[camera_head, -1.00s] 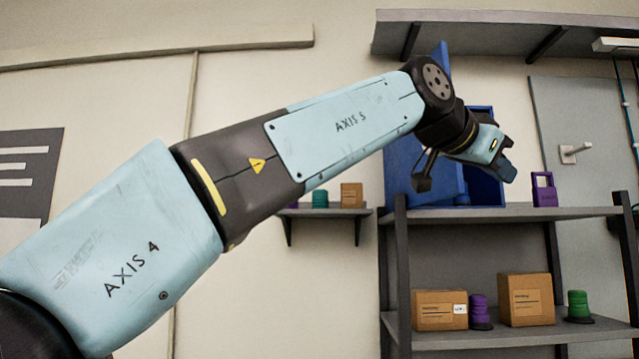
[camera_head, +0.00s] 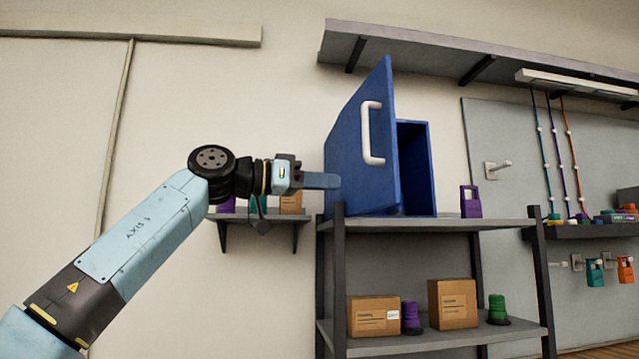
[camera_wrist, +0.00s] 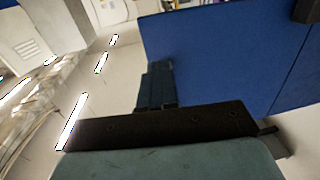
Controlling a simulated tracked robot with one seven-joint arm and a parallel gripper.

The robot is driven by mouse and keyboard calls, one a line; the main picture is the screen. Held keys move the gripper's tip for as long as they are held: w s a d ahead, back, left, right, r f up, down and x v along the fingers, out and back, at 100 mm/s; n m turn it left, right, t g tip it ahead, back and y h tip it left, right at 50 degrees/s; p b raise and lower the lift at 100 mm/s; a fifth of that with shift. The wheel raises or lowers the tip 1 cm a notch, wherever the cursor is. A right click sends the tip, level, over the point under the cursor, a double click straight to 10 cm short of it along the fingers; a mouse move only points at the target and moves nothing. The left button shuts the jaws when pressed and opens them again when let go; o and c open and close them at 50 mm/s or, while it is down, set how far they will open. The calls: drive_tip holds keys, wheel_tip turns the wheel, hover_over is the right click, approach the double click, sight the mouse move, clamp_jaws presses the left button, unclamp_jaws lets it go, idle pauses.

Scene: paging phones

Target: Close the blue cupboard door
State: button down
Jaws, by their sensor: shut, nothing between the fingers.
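The blue cupboard (camera_head: 418,170) stands on the top shelf of a dark-framed rack in the head view. Its blue door (camera_head: 362,150) stands open, swung out to the left, with a white bar handle (camera_head: 371,133) on its face. My gripper (camera_head: 335,181) is shut and empty, pointing right, with its tips close to the lower left edge of the door. I cannot tell whether they touch. In the wrist view, my gripper's fingers (camera_wrist: 156,85) show beside a large blue panel (camera_wrist: 225,60), which looks like the door.
A purple padlock-shaped object (camera_head: 470,202) stands right of the cupboard. Cardboard boxes (camera_head: 453,304) and spools sit on the lower shelf (camera_head: 440,341). A small wall shelf (camera_head: 262,217) lies behind my arm. An upper shelf (camera_head: 440,52) hangs above.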

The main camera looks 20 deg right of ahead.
sight(386, 186)
drive_tip(key=d, duration=0.3)
drive_tip(key=s+d, duration=0.1)
drive_tip(key=d, duration=0.5)
drive_tip(key=shift+s+d, duration=0.35)
drive_tip(key=shift+d, duration=0.05)
